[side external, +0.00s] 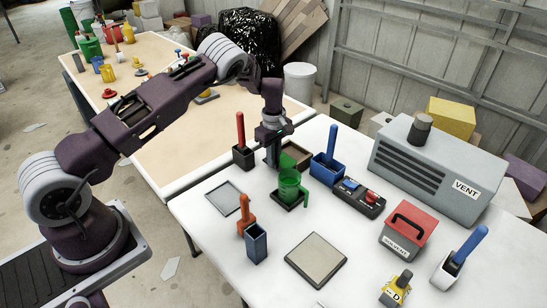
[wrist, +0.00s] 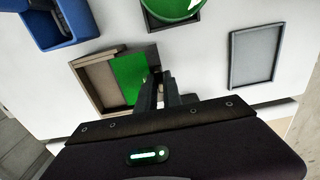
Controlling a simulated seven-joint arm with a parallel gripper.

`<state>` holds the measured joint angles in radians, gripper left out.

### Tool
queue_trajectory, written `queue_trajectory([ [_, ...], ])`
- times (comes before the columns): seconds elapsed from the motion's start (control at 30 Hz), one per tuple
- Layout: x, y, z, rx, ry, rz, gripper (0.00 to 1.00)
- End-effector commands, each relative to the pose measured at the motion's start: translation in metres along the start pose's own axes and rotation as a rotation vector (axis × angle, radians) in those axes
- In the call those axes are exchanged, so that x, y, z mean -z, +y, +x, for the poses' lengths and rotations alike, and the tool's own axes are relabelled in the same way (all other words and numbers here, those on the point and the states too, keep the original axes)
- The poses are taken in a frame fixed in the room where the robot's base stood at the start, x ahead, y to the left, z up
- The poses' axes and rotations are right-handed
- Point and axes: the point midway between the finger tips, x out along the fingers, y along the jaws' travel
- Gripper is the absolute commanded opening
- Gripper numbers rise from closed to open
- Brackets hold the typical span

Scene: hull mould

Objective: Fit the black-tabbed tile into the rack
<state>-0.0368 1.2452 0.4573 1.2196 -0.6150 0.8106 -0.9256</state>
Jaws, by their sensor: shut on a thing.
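The rack is a shallow brown frame. It shows in the wrist view (wrist: 84,88), left of my fingers, and in the side external view (side external: 301,148), partly behind my gripper. A flat green tile (wrist: 129,76) lies over the right part of the rack; the left part shows bare floor. My gripper (wrist: 160,76) is shut at the tile's right edge, on what looks like its dark tab, mostly hidden by the fingers. In the side external view my gripper (side external: 271,163) points down at the rack's left side. I cannot tell whether the tile is fully seated.
A green cup (side external: 289,184) on a dark tray stands close in front of the rack. A blue holder (side external: 326,170) and a black switch box (side external: 357,198) are to the right. A red-handled tool in a dark holder (side external: 243,157) is just left. A grey tray (side external: 223,198) lies front left.

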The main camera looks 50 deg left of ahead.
Motion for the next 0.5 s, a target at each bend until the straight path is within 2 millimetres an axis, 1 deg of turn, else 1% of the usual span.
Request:
queue_trajectory([
  [0.5, 0.0001, 0.0061, -0.0001, 0.000, 0.000, 0.000, 0.00],
])
